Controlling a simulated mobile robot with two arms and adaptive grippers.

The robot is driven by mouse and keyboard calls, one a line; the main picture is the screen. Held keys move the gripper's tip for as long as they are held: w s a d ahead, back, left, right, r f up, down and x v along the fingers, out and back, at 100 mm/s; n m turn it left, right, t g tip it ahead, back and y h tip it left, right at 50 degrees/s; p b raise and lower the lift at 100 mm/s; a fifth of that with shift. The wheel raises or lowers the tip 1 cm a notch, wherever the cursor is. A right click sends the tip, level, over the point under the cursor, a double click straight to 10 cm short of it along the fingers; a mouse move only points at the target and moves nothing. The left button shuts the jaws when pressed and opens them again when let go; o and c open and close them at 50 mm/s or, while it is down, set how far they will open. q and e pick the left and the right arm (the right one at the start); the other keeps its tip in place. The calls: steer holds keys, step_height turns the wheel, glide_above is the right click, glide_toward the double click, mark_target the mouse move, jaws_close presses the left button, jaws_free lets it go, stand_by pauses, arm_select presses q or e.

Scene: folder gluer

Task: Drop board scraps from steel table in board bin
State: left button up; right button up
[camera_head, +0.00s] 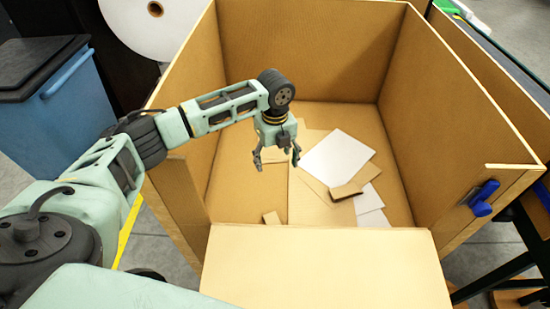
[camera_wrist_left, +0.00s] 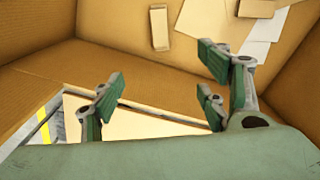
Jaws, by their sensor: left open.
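The board bin (camera_head: 305,53) is a large brown cardboard box with its front flap (camera_head: 325,265) folded down. Several board scraps lie on its floor: a white sheet (camera_head: 338,158), a small brown piece (camera_head: 346,191), a pale piece (camera_head: 369,200) and a small brown block (camera_head: 271,218). My left gripper (camera_head: 277,160) hangs over the bin, open and empty, above the scraps. In the left wrist view its fingers (camera_wrist_left: 155,95) are spread apart, with a small brown scrap (camera_wrist_left: 159,27) beyond them. The steel table is not clearly seen. My right gripper is not in view.
A blue bin with a black lid (camera_head: 65,95) stands at the left. A white roll (camera_head: 155,22) is behind it. A blue latch (camera_head: 483,198) sits on the bin's right front edge. Dark metal framing runs along the right side. The bin walls stand high around my arm.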

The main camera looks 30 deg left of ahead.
arm_select(q)
step_height(320, 180, up, 12)
stand_by(0.6)
steer(key=shift+d+f, duration=0.1)
stand_by(0.8)
